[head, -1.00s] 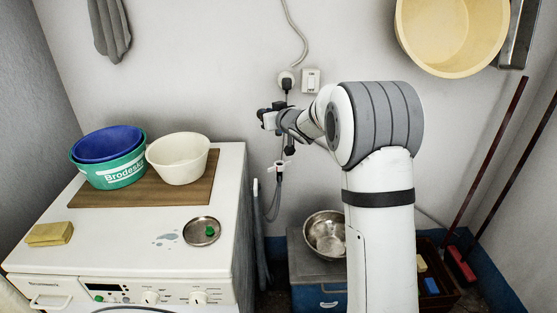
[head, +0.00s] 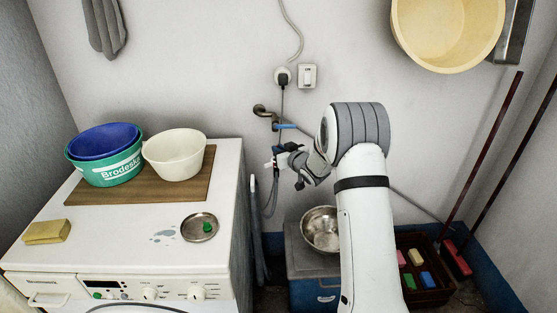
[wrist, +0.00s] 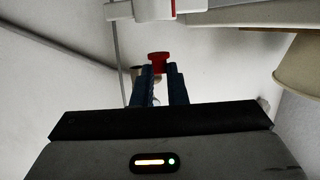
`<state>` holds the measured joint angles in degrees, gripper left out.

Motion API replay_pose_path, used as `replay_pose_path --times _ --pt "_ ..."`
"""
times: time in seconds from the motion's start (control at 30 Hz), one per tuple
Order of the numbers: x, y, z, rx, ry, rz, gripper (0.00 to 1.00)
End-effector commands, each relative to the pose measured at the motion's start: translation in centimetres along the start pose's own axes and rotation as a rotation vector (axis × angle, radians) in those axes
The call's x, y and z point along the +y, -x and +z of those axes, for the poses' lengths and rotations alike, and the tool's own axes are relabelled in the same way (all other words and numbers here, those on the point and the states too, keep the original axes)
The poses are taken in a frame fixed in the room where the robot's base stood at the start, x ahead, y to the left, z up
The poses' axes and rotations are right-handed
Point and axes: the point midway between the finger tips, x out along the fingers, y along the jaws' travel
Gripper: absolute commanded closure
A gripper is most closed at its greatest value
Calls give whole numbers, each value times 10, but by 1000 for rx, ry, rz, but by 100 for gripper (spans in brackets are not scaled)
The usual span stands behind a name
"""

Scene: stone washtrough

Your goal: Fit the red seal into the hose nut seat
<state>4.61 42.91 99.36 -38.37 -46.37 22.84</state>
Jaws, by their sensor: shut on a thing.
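My gripper (head: 280,153) is beside the white hose nut (head: 269,163) at the top of the grey hose, below the tap (head: 264,111). In the wrist view its dark blue fingers (wrist: 160,78) are shut on the red seal (wrist: 158,62), which shows at their tips. A white piece (wrist: 150,9) with a red mark at the top of the wrist view looks like the hose nut; a gap shows between it and the seal. The nut's seat is not clearly visible. In the head view the seal is too small to make out.
The washing machine (head: 130,236) stands left of the hose, with a metal dish (head: 199,238) holding a green piece (head: 207,227). A steel bowl (head: 320,215) sits on a box below my arm. A crate (head: 428,297) of coloured blocks stands right.

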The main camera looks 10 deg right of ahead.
Motion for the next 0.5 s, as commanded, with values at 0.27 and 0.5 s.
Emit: replay_pose_path --times 0.27,0.5 --pt "0 -7 34 -1 -2 0 100" --pt "0 -7 37 0 0 0 100"
